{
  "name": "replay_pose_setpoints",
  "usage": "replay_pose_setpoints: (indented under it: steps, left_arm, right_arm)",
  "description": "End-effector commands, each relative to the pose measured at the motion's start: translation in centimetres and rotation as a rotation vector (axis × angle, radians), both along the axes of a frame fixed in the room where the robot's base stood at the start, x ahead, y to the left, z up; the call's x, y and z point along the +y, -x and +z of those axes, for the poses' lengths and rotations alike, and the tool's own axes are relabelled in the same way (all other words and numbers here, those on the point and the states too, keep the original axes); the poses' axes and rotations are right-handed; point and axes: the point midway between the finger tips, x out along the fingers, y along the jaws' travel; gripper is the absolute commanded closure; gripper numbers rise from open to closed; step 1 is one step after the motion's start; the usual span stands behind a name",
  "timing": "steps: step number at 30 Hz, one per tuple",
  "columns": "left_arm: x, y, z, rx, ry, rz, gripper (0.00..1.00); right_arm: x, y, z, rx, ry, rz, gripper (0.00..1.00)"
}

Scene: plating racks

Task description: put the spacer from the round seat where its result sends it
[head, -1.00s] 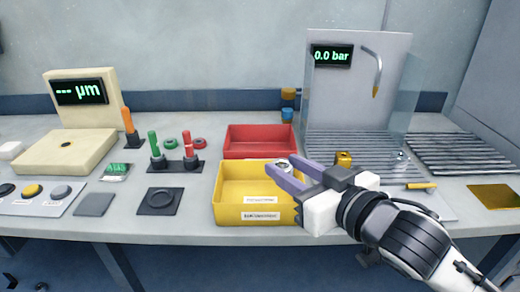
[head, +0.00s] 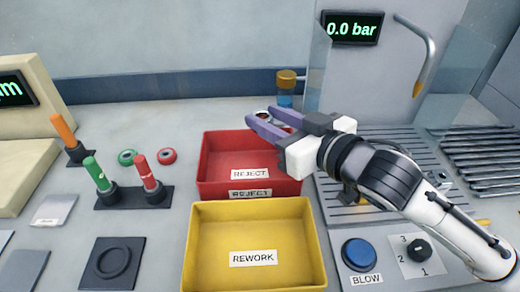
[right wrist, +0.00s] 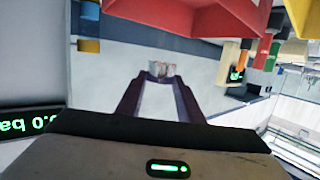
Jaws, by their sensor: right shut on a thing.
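My right gripper (head: 262,122) is shut on a small silvery spacer (right wrist: 161,70), seen between the fingertips in the right wrist view. In the head view the fingertips are above the back right part of the red bin (head: 222,178), labelled REJECT. The fingers partly hide the spacer there. The yellow bin (head: 200,240), labelled REWORK, stands in front of the red bin and looks empty. A dark square pad with a round seat (head: 112,262) lies at the front left, with nothing in it. My left gripper is not in view.
Green and red pegs stand on a dark base (head: 132,197), with a green ring (head: 127,157) and a red ring (head: 166,156) behind. An orange peg (head: 63,130) is at left. A blue BLOW button (head: 359,254) and a dial (head: 419,250) are at front right.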

Motion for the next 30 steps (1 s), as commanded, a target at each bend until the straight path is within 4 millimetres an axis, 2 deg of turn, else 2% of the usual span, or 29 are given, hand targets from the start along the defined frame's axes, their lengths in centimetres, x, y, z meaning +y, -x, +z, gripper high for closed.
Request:
replay_pose_setpoints:
  steps: [1, 3, 10, 16, 30]
  left_arm:
    - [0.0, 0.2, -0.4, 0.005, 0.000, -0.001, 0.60]
    - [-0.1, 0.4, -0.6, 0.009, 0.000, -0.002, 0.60]
    - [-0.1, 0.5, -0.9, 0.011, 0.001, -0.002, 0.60]
    - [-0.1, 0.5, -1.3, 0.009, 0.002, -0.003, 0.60]
    - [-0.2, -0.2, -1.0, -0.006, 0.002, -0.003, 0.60]
  right_arm:
    - [-0.1, 0.0, -1.3, 0.003, 0.000, -0.002, 0.96]
    - [-0.1, 0.0, -2.3, 0.001, 0.000, -0.001, 0.96]
    - [-0.1, -0.1, -4.1, -0.002, -0.001, -0.002, 0.96]
    - [-0.1, 0.0, -6.8, -0.001, 0.000, -0.001, 0.96]
    - [0.0, 0.0, -7.6, -0.003, -0.003, -0.001, 0.96]
